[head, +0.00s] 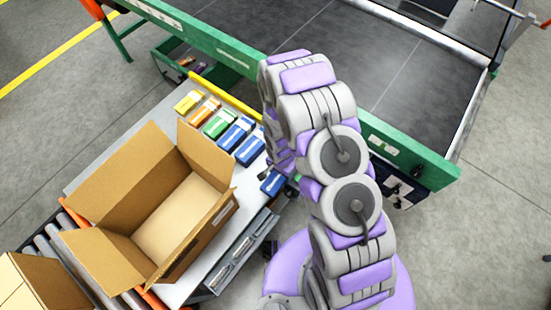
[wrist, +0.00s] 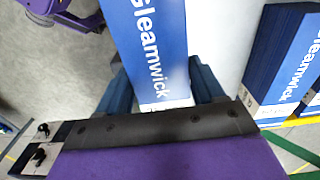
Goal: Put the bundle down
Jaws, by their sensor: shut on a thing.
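My gripper (wrist: 160,82) is shut on a blue bundle (wrist: 150,40) with white "Gleamwick" lettering, one finger on each side of it. In the head view the held bundle (head: 272,183) shows near the right edge of the grey table (head: 115,160), next to my arm. My arm hides most of the gripper there. I cannot tell whether the bundle touches the table. In the wrist view another blue Gleamwick bundle (wrist: 282,60) stands to the right, apart from the held one.
On the table, a row of yellow (head: 188,101), orange, green and blue (head: 249,148) packs runs along the far side. An open, empty carton (head: 170,215) takes up much of the table. A green-framed conveyor (head: 395,150) lies behind; rollers (head: 50,250) lie front left.

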